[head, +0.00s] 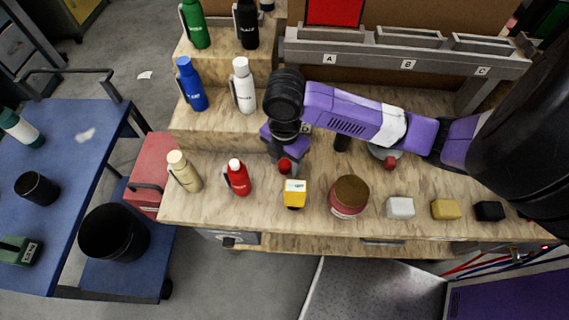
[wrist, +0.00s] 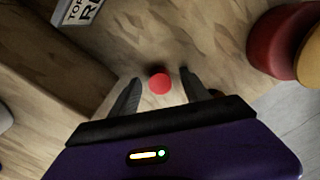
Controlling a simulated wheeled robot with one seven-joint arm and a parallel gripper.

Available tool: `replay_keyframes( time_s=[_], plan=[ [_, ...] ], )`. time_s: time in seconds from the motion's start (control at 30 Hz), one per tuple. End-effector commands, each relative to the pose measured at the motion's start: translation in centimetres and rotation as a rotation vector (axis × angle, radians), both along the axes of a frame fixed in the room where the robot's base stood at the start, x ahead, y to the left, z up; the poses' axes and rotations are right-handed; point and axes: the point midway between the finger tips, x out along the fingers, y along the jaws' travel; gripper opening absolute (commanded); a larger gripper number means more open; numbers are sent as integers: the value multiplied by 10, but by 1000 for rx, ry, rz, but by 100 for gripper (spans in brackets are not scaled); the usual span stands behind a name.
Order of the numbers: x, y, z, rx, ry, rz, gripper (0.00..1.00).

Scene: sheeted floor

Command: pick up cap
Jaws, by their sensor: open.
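A small round red piece, which looks like the cap (head: 285,166), lies on the wooden bench top. In the head view it is just below the tips of my gripper (head: 286,154). In the wrist view the red cap (wrist: 160,84) shows as a red disc between the two dark fingers of my gripper (wrist: 160,78). The fingers are open, with a gap on both sides of the cap. I cannot tell how far the tips are above the bench. Another small red piece (head: 390,162) is farther right, by a round grey disc, partly hidden by my arm.
A red bottle (head: 239,178) stands left of the gripper. A yellow item (head: 295,194) is in front, and a red jar with a brown lid (head: 349,197) to the right. White (head: 400,207), yellow and black blocks line the front edge. Wooden steps with bottles rise at left.

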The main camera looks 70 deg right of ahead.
Motion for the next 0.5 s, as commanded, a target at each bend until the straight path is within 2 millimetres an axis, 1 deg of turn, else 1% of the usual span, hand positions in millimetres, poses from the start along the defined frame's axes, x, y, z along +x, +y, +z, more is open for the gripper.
replay_keyframes(
  time_s=[0.1,0.17,0.2,0.37,0.4,0.5],
  plan=[
    [0,0,0,0,0,0,55],
    [0,0,0,0,0,0,43],
    [0,0,0,0,0,0,35],
    [0,0,0,0,0,0,4],
    [0,0,0,0,0,0,0],
    [0,0,0,0,0,0,0]
  ],
)
